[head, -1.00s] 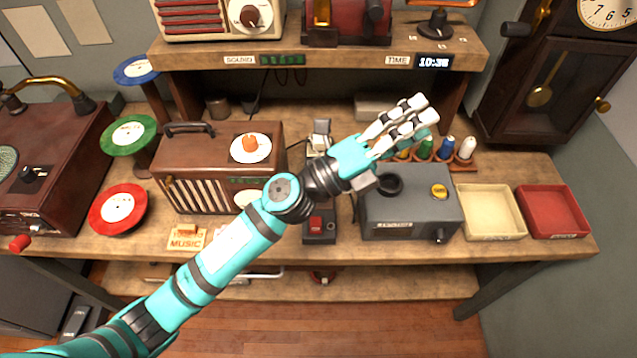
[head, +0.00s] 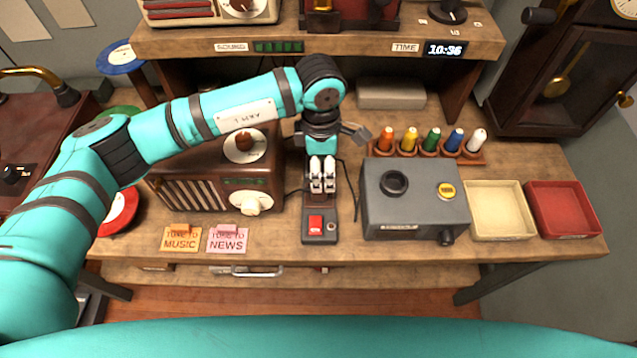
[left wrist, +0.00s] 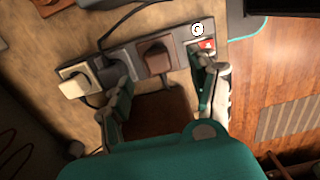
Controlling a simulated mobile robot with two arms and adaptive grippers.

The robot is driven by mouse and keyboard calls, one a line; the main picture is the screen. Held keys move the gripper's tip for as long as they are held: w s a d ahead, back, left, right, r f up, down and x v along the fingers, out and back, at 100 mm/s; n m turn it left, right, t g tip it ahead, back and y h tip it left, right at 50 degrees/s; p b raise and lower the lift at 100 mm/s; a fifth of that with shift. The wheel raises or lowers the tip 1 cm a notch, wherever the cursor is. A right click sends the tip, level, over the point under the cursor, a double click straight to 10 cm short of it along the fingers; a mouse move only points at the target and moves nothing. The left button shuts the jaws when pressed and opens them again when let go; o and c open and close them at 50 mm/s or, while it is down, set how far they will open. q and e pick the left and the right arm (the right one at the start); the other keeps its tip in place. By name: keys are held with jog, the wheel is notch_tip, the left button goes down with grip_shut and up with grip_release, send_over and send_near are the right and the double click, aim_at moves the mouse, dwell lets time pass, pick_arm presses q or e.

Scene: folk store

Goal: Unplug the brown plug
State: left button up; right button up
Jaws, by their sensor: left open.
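The brown plug (left wrist: 157,57) sits in a dark power strip (left wrist: 180,52) in the left wrist view. A dark plug (left wrist: 117,72) and a white plug (left wrist: 75,84) sit to its left in the same strip. In the head view the power strip (head: 319,238) stands on the bench, and my gripper hides most of its sockets and the brown plug. My left gripper (head: 322,176) points down over the strip. In the left wrist view its open fingers (left wrist: 162,74) are spread to either side of the brown plug. I cannot tell whether they touch it.
A red switch (head: 316,224) is at the strip's near end. A brown radio (head: 215,185) stands left, with cords between. A grey box (head: 415,205) stands close on the right. Spools (head: 433,141) and two trays (head: 497,230) are farther right. An upper shelf (head: 350,47) overhangs the back.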

pick_arm(q)
jog(key=shift+w+a+r, duration=0.1)
jog(key=shift+w+a, duration=0.2)
jog(key=shift+a, duration=0.15)
jog(key=shift+s, duration=0.1)
jog(key=shift+f+b, duration=0.35)
jog(key=shift+f, duration=0.5)
notch_tip(320, 180, down, 7)
jog(key=b, duration=0.5)
jog(key=shift+r, duration=0.1)
jog(key=shift+f+b, duration=0.3)
jog(key=shift+b, duration=0.05)
jog(key=shift+r, duration=0.1)
